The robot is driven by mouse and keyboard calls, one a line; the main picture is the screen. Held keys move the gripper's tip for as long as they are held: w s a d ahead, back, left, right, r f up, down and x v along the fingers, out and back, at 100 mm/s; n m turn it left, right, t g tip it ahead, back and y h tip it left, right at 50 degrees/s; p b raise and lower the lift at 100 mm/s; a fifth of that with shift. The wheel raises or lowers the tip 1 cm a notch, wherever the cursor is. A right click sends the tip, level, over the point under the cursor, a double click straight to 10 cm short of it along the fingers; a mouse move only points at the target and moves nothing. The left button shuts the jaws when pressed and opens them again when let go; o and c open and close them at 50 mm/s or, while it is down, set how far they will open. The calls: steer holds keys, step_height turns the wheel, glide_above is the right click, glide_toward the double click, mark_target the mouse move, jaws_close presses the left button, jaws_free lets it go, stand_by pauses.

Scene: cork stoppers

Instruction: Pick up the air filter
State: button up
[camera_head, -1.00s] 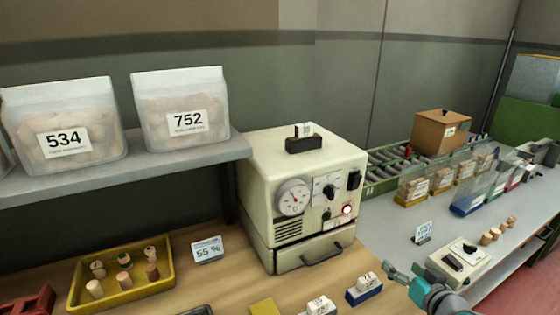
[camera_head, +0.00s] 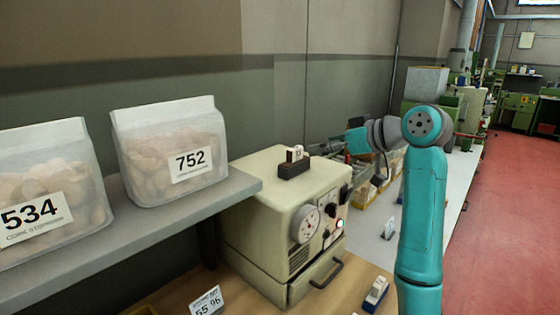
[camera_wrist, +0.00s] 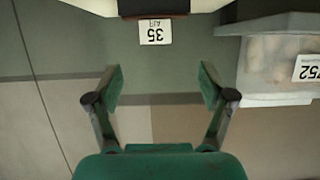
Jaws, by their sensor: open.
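A dark block (camera_head: 294,169) with a small white tag (camera_head: 298,153) on it sits on top of the cream machine (camera_head: 270,190). No part is plainly marked as an air filter, so I cannot tell for sure whether this block is it. In the wrist view, which is upside down, the dark block (camera_wrist: 152,8) is at the top edge with its tag (camera_wrist: 155,31) beyond the fingertips. My gripper (camera_wrist: 161,85) is open and empty, with clear space between its fingers. In the head view my gripper (camera_head: 357,141) is to the right of the block, apart from it.
A grey shelf (camera_head: 150,228) with bags marked 534 (camera_head: 40,212) and 752 (camera_head: 165,165) stands left of the machine. A 55 % card (camera_head: 207,302) and a small blue-based item (camera_head: 376,292) are on the wooden bench. Red floor is open at right.

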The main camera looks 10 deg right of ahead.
mark_target(298, 150)
steer(key=x, duration=0.5)
steer(key=shift+w+a, duration=0.1)
steer(key=shift+a, duration=0.05)
steer(key=shift+w+d+x, duration=0.1)
steer(key=shift+d+x, duration=0.1)
steer(key=shift+x, duration=1.15)
steer(key=shift+w+d+x, duration=0.1)
steer(key=shift+d+x, duration=0.05)
steer(key=shift+x, duration=1.25)
steer(key=shift+f, duration=0.1)
steer(key=c, duration=1.3)
